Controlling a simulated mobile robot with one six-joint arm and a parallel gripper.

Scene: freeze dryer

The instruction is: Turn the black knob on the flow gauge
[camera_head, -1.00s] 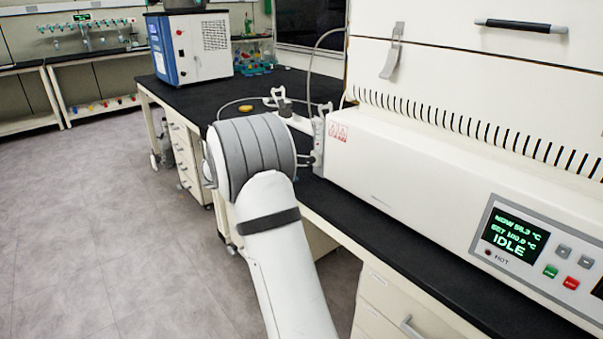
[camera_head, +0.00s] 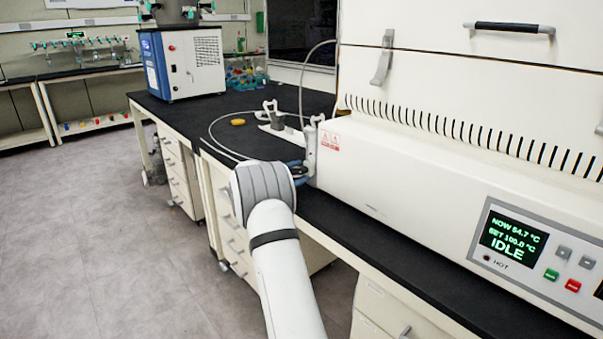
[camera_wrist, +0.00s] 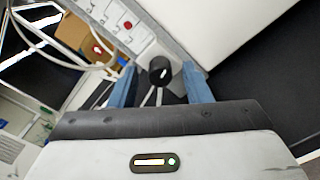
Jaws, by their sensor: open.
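The black knob (camera_wrist: 160,71) shows in the wrist view, a round dial with a white mark, at the lower end of the white flow gauge (camera_wrist: 119,21). My gripper (camera_wrist: 158,68) is open, with one blue finger to the left of the knob and one to the right. Gaps show between knob and fingers, and I cannot tell how deep the knob sits between them. In the head view the gauge (camera_head: 310,148) stands upright at the left end of the white furnace, and my arm reaches toward its base. The knob is not discernible there.
The white furnace (camera_head: 400,180) with its display (camera_head: 513,242) fills the right side. Loose tubing (camera_head: 213,130) and a yellow object (camera_head: 238,122) lie on the black bench. A blue-and-white machine (camera_head: 183,62) stands farther back. Floor to the left is clear.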

